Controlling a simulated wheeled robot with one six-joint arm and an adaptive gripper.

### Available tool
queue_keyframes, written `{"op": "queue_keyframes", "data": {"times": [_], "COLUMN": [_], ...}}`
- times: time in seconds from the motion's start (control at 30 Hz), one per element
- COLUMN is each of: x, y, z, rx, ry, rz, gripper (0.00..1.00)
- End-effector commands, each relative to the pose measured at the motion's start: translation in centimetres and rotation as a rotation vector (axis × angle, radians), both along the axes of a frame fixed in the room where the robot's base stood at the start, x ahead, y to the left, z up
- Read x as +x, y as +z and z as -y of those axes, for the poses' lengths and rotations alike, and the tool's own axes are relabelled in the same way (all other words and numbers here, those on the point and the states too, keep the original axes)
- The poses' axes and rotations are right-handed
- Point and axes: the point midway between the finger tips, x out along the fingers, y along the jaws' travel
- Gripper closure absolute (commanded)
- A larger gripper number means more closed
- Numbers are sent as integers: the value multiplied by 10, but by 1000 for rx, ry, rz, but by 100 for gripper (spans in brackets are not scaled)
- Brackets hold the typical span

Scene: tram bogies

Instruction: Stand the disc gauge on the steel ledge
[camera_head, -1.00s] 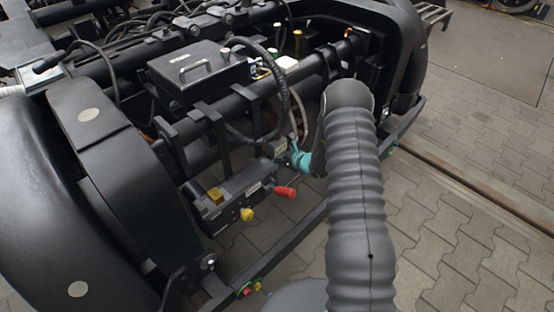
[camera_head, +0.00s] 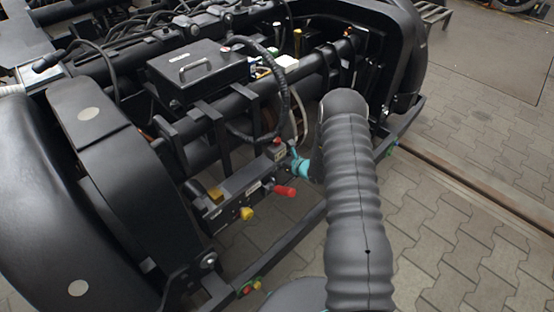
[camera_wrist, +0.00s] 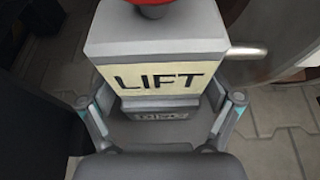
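A grey block (camera_wrist: 157,42) with a cream LIFT label and a red top fills the middle of the wrist view. Below it is a grey part with small lettering that looks like DISC (camera_wrist: 160,116); I take this piece for the disc gauge. My gripper (camera_wrist: 163,108) has its teal-padded fingers on either side of it, with gaps showing beside the block. In the head view, my teal gripper (camera_head: 302,167) is at the right of a small grey block with a red top (camera_head: 279,150). The dark ledge (camera_head: 232,198) lies to its left; the gauge's underside is hidden.
A red handle (camera_head: 285,191) and a yellow knob (camera_head: 247,213) stick out from the ledge front. A black box (camera_head: 198,68), thick tubes and a cable lie behind. In the wrist view, a large round metal part (camera_wrist: 285,40) and a pin (camera_wrist: 247,51) are at right.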

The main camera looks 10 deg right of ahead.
Motion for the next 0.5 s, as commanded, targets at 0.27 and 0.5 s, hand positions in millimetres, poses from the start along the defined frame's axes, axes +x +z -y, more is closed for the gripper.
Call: {"op": "queue_keyframes", "data": {"times": [0.27, 0.5], "x": [0, -8], "y": [0, 7], "z": [0, 6], "rx": [0, 0], "ry": [0, -2], "rz": [0, -1], "gripper": [2, 2]}}
